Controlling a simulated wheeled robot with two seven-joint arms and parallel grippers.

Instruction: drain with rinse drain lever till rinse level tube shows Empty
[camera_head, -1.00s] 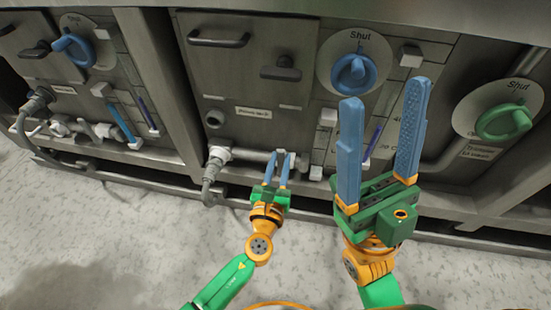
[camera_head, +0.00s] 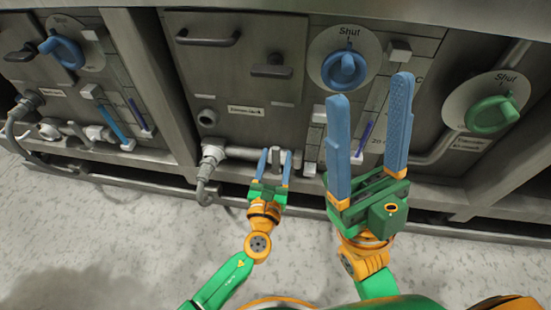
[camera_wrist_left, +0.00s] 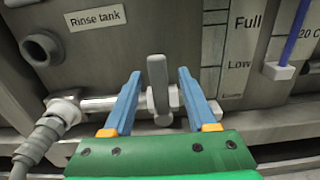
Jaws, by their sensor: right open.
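The rinse drain lever (camera_wrist_left: 157,78) is a grey upright handle on the drain pipe below the "Rinse tank" label (camera_wrist_left: 96,17). It also shows in the head view (camera_head: 277,158). My left gripper (camera_head: 275,160) is open, with its blue fingers on either side of the lever and gaps left and right in the left wrist view (camera_wrist_left: 155,92). The rinse level tube (camera_wrist_left: 236,50) has marks reading Full and Low and a lowest mark too blurred to read surely. My right gripper (camera_head: 369,110) is open and empty, in front of the panel's right part.
A blue Shut knob (camera_head: 344,69) and a green Shut knob (camera_head: 491,113) are on the panel. A grey hose (camera_wrist_left: 38,145) joins the pipe's left end. Another blue knob (camera_head: 62,51) is on the left-hand panel. The pale floor in front is clear.

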